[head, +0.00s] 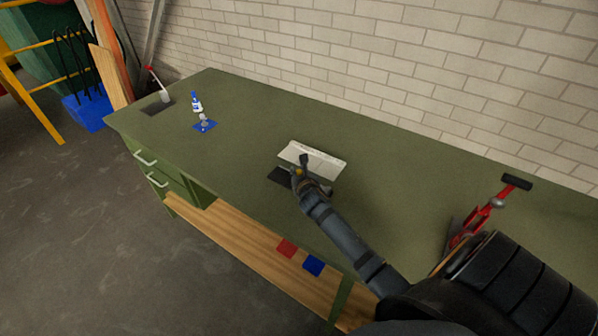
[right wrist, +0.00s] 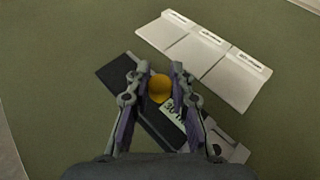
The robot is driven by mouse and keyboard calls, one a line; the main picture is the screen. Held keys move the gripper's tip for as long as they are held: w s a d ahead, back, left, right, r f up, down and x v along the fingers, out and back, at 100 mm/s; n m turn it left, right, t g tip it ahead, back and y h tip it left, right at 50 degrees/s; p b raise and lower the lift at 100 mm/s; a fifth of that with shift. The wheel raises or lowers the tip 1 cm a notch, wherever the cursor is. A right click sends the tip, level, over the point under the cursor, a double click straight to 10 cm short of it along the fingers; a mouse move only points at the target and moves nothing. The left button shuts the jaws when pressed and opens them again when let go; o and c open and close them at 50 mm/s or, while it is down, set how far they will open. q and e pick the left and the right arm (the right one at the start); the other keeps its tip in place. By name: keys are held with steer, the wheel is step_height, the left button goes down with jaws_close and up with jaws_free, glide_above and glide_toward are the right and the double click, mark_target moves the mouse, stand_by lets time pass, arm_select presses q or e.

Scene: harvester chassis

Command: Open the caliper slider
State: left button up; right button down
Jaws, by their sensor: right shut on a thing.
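The caliper (right wrist: 117,77) is a flat dark plate lying on the green bench, with a pale grey end at the lower right in the right wrist view. It also shows as a dark patch in the head view (head: 280,175). A round yellow-orange knob (right wrist: 160,88) stands on it, beside a white label that reads about "30". My right gripper (right wrist: 160,80) is shut on the knob, one finger on each side. It also shows in the head view (head: 299,170). The fingers hide part of the plate. My left gripper is not in view.
A white three-panel block (right wrist: 203,55) lies just behind the caliper. Red and blue squares lie on the lower shelf (head: 235,245).

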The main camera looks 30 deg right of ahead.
steer(key=w, duration=0.1)
steer(key=w+a, duration=0.1)
steer(key=w, duration=0.1)
steer(key=shift+a+r, duration=0.1)
steer(key=shift+r, duration=0.05)
steer(key=shift+w+a, duration=0.2)
steer(key=shift+w, duration=0.2)
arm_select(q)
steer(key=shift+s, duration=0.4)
arm_select(e)
steer(key=c, duration=1.3)
jaws_free()
steer(key=shift+s+d, duration=0.1)
steer(key=shift+s, duration=0.05)
steer(key=shift+o, duration=0.7)
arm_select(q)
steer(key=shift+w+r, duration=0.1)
arm_select(e)
steer(key=v, duration=1.2)
steer(key=shift+f, duration=0.2)
